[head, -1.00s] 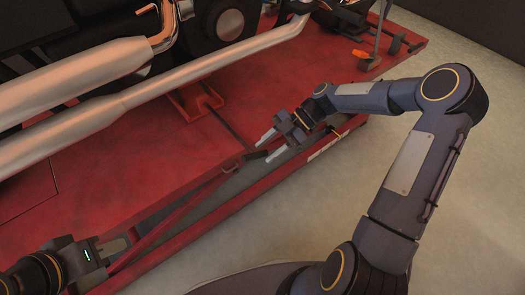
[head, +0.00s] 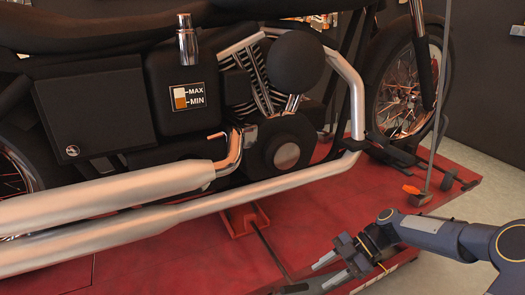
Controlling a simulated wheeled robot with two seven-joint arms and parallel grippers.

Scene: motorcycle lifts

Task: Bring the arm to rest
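My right arm (head: 445,238) comes in from the lower right. My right gripper (head: 325,273) is open, its two fingers apart with nothing between them. It is over the front edge of the red lift platform (head: 190,255), apart from the motorcycle (head: 110,100). My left gripper is outside the view.
Chrome exhaust pipes (head: 110,210) run along the motorcycle's near side. A thin upright rod (head: 436,130) with an orange-handled part (head: 411,189) stands at the platform's right. Pale floor (head: 480,205) lies free at right.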

